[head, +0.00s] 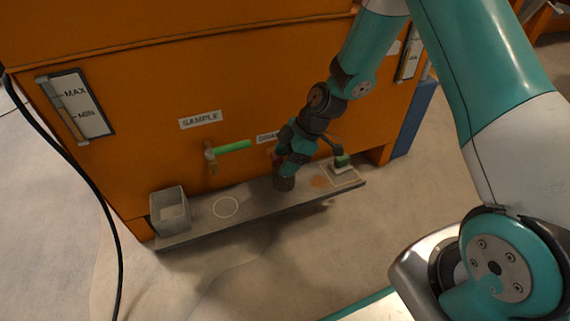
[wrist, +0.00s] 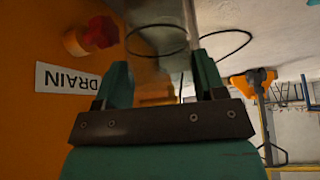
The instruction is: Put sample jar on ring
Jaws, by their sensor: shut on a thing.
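My gripper (head: 282,168) is over the middle of the grey shelf, in front of the orange tank. In the wrist view my gripper (wrist: 162,80) has its two teal fingers on either side of a clear, see-through sample jar (wrist: 165,50), shut on it. In the head view the jar (head: 284,183) shows as a small dark shape below the fingers; I cannot tell if it touches the shelf. The white ring (head: 225,207) is drawn on the shelf to the left of my gripper and is empty.
A green-handled tap (head: 232,147) sticks out below the SAMPLE label (head: 200,119). A small green-topped item (head: 342,161) stands at the right. A red knob (wrist: 101,32) is near the DRAIN label (wrist: 68,79).

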